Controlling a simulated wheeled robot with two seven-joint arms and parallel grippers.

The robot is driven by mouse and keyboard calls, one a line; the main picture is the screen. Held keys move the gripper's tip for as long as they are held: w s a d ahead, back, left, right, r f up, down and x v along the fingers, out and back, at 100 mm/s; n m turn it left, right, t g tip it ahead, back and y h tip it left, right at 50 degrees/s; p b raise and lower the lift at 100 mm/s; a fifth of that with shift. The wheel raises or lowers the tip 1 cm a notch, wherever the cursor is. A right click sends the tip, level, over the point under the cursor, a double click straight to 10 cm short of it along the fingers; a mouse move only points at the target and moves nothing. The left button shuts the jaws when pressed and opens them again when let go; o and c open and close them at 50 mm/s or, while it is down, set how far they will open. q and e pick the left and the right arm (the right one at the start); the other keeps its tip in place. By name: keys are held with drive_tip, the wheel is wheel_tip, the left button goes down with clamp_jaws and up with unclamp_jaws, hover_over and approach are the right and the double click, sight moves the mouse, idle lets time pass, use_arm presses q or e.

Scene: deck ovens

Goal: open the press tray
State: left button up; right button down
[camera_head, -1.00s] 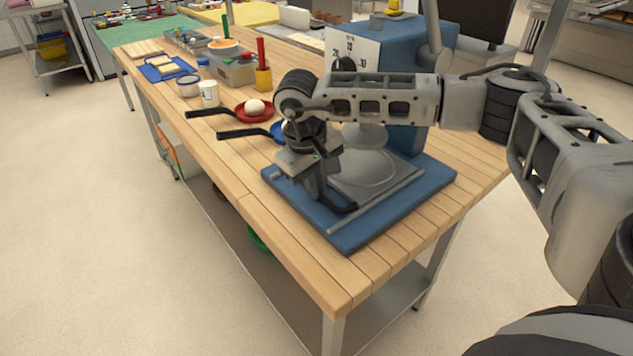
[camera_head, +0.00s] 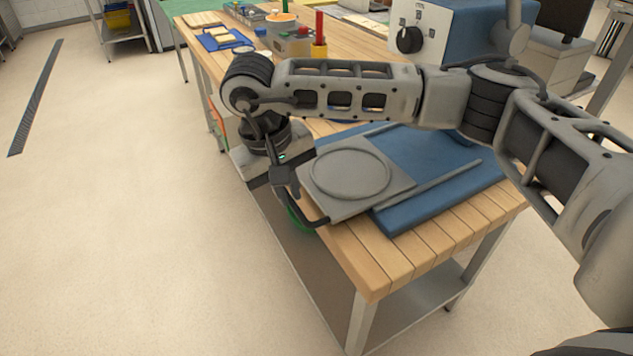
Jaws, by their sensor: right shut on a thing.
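The press is a blue machine (camera_head: 465,35) with a white dial panel, standing on a blue base (camera_head: 425,155). Its grey tray (camera_head: 335,205), with a round raised ring on top, is slid out along the base and overhangs the base's front side, near the table edge. My right gripper (camera_head: 282,178) is shut on the tray's dark handle (camera_head: 315,222) at the tray's left side. My right arm crosses above the tray and hides part of the press and the table behind. My left gripper is not in view.
The wooden table (camera_head: 365,265) has bare planks at its front corner. A blue cutting board (camera_head: 222,40) and a grey container (camera_head: 290,40) lie farther back. A red-handled tool (camera_head: 319,28) stands upright there. Open floor lies to the left.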

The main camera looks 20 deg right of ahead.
drive_tip(key=shift+a, duration=0.75)
drive_tip(key=shift+r, duration=0.1)
drive_tip(key=c, duration=1.8)
unclamp_jaws()
drive_tip(key=shift+o, duration=0.2)
wheel_tip(320, 180, up, 16)
drive_tip(key=a, duration=0.3)
drive_tip(key=shift+s+f+b, duration=0.2)
drive_tip(key=shift+b, duration=0.25)
